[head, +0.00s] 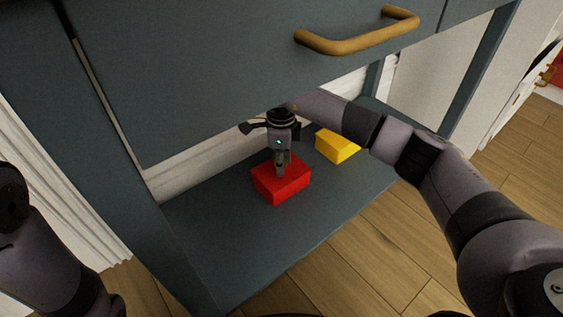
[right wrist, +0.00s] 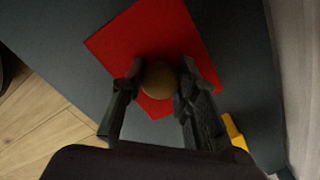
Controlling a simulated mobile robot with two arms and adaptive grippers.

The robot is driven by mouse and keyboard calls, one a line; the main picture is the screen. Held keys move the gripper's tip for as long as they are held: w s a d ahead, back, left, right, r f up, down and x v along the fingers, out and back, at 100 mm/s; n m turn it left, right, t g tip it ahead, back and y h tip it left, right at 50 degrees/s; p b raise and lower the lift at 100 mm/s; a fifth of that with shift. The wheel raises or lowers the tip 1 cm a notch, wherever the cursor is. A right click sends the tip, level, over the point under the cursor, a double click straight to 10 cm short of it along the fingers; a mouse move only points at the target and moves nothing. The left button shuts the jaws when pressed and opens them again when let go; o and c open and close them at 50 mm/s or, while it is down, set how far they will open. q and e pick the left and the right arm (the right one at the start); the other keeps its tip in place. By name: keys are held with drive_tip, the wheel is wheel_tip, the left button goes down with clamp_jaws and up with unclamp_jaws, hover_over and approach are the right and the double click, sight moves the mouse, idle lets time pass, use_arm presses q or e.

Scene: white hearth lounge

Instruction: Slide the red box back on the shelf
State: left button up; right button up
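The red box (head: 281,184) sits on the dark grey-blue shelf (head: 240,250), nearer its front edge than the wall. My right gripper (head: 281,172) points down onto the top of the box. In the right wrist view the red box (right wrist: 150,40) shows beneath the fingers. A round brownish knob (right wrist: 159,78) on it sits between my right gripper's fingertips (right wrist: 158,84), which appear to touch it on both sides. Part of the box is hidden by the gripper. My left gripper is out of view; only part of my left arm shows at lower left.
A yellow box (head: 337,146) stands on the shelf to the right, farther back. A dark drawer front with a brass handle (head: 357,37) overhangs the shelf. A cabinet leg (head: 150,230) stands at left. The shelf behind the red box looks clear.

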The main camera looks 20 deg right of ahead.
drive_tip(key=o, duration=0.5)
drive_tip(key=shift+r, duration=0.1)
